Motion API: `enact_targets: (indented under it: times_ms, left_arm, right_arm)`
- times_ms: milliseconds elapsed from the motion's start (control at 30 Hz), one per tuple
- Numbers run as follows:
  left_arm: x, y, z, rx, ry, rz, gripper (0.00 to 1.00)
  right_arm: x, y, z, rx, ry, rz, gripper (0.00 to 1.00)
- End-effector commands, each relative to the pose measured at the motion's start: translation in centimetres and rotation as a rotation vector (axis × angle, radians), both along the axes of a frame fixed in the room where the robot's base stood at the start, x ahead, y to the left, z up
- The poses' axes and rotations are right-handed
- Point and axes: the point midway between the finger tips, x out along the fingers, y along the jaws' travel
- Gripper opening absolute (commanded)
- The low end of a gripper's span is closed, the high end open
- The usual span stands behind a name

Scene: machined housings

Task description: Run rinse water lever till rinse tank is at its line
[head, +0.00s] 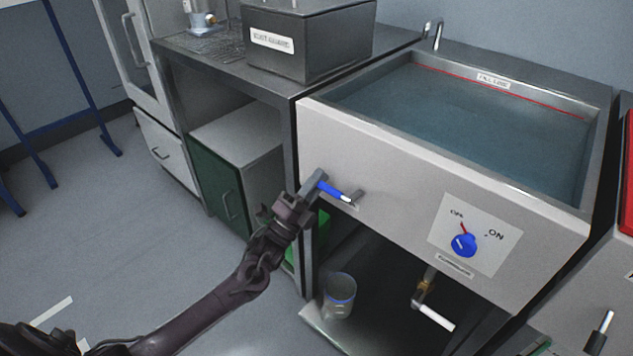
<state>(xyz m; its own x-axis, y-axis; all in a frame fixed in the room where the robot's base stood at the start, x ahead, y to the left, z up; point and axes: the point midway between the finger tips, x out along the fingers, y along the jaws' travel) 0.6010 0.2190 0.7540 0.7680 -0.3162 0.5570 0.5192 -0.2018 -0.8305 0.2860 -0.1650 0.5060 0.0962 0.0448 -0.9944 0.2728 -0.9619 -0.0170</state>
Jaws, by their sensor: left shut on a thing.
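The rinse tank (350,130) is a pale-fronted steel basin at the right, holding blue-grey water (450,120). A red fill line (540,104) with a label runs along its inside back wall. The water surface lies close to that line; I cannot tell exactly whether it touches it. A blue lever (332,190) with a pale tip sticks out of the tank's front at the left. My left gripper (316,184) is shut on the lever's left end, and its jaws hide that part. My right gripper is out of view.
A blue knob (464,245) on the front has its red pointer toward OFF. A drain valve with a white handle (434,317) hangs below the tank, near a clear beaker (338,294) on the lower shelf. A dark lidded box (310,48) stands on the bench left.

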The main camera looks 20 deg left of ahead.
Motion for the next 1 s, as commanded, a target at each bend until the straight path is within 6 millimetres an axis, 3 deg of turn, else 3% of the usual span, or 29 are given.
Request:
enact_targets:
  times_ms: [67, 100, 133, 467, 1000]
  left_arm:
    - [0.0, 0.1, -0.1, -0.001, 0.004, 0.002, 0.00]
    - [0.0, 0.1, -0.1, 0.000, 0.003, 0.003, 0.18]
    - [0.0, 0.0, -0.1, -0.001, 0.004, 0.001, 0.22]
    - [-0.3, 0.1, -0.4, 0.001, 0.004, 0.001, 0.22]
    - [-5.8, 2.5, -4.4, 0.000, 0.003, 0.002, 0.22]
  right_arm:
    - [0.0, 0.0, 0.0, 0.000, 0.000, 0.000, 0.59]
    - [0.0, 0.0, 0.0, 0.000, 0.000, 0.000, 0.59]
    - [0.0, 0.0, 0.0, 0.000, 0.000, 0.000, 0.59]
    - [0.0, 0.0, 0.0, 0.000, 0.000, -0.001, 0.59]
    - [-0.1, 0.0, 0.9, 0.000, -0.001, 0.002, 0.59]
